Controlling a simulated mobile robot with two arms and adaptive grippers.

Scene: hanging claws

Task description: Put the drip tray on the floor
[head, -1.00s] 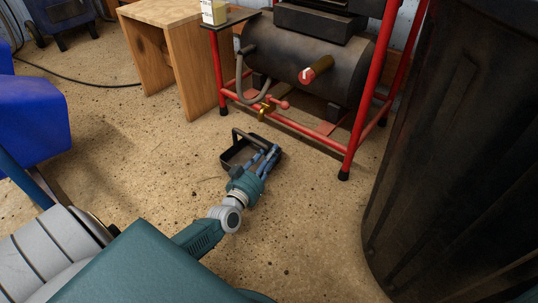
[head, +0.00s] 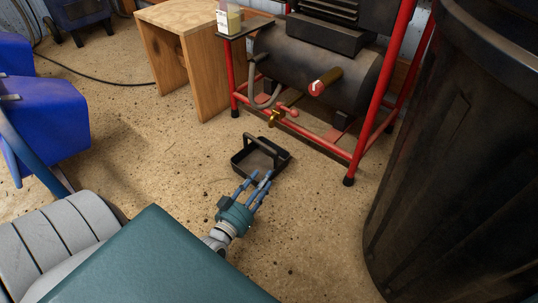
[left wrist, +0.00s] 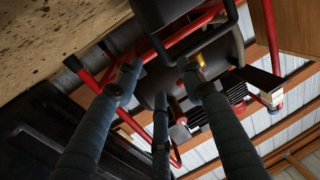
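The drip tray (head: 257,162), a shallow black rectangular tray with a raised bar handle, rests flat on the concrete floor in front of the compressor's red frame. My left gripper (head: 256,183) is just on the near side of the tray, its blue fingers spread and empty. The fingertips come close to the tray's near edge in the head view; I cannot tell if they touch it. In the left wrist view the fingers (left wrist: 160,85) stand apart with nothing between them. A dark shape with a loop at the top of that view may be the tray. My right gripper is not in view.
A black tank compressor (head: 320,72) on a red frame (head: 315,143) stands behind the tray. A wooden stand (head: 190,60) is at the back left, a large black bin (head: 450,160) at the right, and a blue object (head: 45,125) at the left. The floor around the tray is clear.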

